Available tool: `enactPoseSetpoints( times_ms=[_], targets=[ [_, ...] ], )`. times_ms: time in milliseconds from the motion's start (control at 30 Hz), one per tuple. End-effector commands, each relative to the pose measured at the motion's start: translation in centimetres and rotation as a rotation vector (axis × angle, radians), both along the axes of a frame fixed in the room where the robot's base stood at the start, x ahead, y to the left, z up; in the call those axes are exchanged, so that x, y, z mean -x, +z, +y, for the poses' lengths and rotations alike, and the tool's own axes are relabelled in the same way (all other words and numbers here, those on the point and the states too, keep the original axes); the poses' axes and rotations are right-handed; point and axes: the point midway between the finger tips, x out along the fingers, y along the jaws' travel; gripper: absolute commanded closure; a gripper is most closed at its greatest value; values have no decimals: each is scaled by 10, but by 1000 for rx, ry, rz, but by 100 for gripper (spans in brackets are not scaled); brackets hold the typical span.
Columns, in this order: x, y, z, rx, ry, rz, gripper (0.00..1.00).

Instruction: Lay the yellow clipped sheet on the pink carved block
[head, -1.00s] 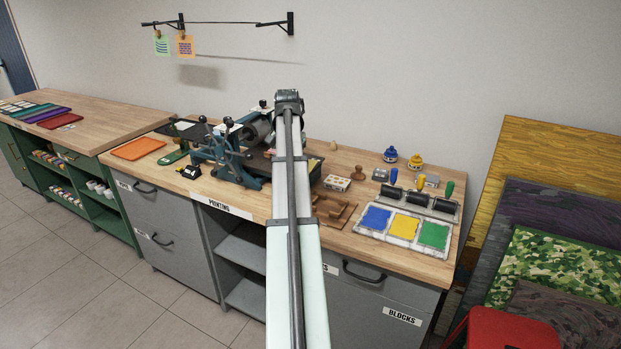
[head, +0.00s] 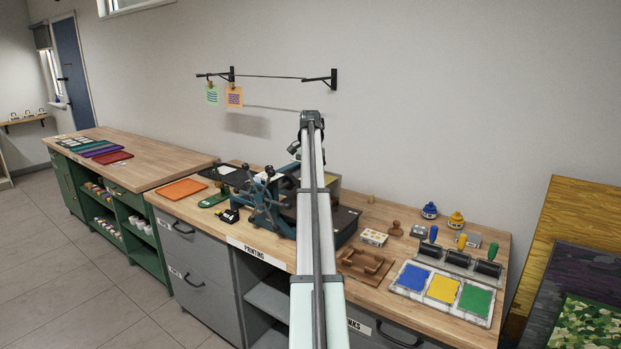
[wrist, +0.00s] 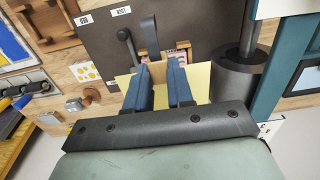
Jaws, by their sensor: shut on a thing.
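In the wrist view my gripper (wrist: 160,72) is shut, with a yellow sheet (wrist: 198,82) at its fingers; a brown clip-like piece shows between the fingertips. A pink patterned piece (wrist: 183,50), likely the carved block, shows just beyond the sheet over the press's dark bed (wrist: 95,40). It is partly hidden by the sheet and fingers, and I cannot tell whether they touch.
The blue-green press (head: 265,205) has projecting handles, and its roller (wrist: 240,82) is close right of the sheet. A wooden stand (head: 364,264), stamp (head: 395,229) and ink tray (head: 400,289) occupy the right side. Two sheets hang on the wall line (head: 275,77).

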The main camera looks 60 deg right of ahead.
Motion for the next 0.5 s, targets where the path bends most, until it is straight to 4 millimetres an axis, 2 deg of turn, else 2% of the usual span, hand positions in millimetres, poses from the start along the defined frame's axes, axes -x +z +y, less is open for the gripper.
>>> enactPoseSetpoints(
  times_ms=[500],
  targets=[
    [0, -26, 1, -1, 1, 1, 100]
  ],
)
